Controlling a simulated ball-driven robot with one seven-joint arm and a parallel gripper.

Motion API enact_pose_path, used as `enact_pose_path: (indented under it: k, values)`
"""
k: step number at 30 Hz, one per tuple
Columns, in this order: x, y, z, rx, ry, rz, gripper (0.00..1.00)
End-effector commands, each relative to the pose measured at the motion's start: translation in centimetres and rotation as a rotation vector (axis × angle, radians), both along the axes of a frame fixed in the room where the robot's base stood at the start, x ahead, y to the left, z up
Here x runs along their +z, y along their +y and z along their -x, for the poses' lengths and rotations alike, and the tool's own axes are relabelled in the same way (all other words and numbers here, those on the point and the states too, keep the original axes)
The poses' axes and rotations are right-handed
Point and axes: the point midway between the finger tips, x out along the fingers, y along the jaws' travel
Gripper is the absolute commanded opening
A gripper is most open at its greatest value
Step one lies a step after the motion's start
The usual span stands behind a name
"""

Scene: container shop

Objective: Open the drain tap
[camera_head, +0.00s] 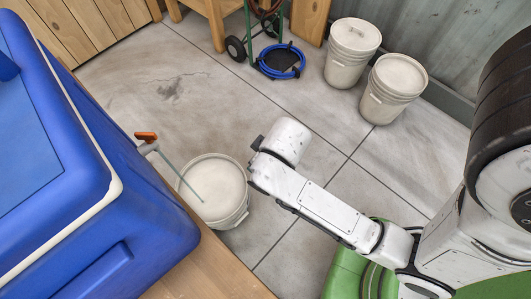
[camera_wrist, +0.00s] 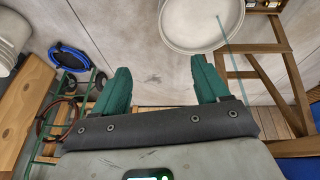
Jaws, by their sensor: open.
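The drain tap (camera_head: 147,137) has an orange handle and a grey body, and sticks out from the side of a large blue cooler (camera_head: 150,215) in the head view. A thin grey-green line runs from the tap down to a white bucket (camera_head: 236,216) on the floor. I cannot tell whether it is liquid or a rod. The bucket also shows at the top of the wrist view (camera_wrist: 203,45), with the thin line beside it. My gripper (camera_wrist: 160,82) is open and empty, its two green fingers wide apart. In the head view my arm ends right of the bucket, apart from the tap.
Two white lidded buckets (camera_head: 346,70) (camera_head: 380,107) stand by the grey corrugated wall at the upper right. A green hand truck (camera_head: 248,35) with a blue coiled hose (camera_head: 282,61) stands at the back. A wooden bench (camera_head: 216,270) supports the cooler. The middle floor is clear.

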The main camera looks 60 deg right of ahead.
Motion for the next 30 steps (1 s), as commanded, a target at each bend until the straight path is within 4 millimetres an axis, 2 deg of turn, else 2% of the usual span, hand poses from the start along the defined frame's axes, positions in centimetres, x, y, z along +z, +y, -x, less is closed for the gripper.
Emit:
enact_pose_path:
  k: [6, 18, 27, 30]
  values:
    - [-0.8, 0.8, 1.9, 0.043, 0.077, -0.032, 0.74]
    - [-0.9, 0.9, 2.4, 0.054, 0.097, -0.04, 0.73]
    - [-0.7, 1.0, 2.3, 0.058, 0.094, -0.04, 0.45]
    - [0.3, 1.8, 1.1, 0.108, 0.057, -0.044, 0.35]
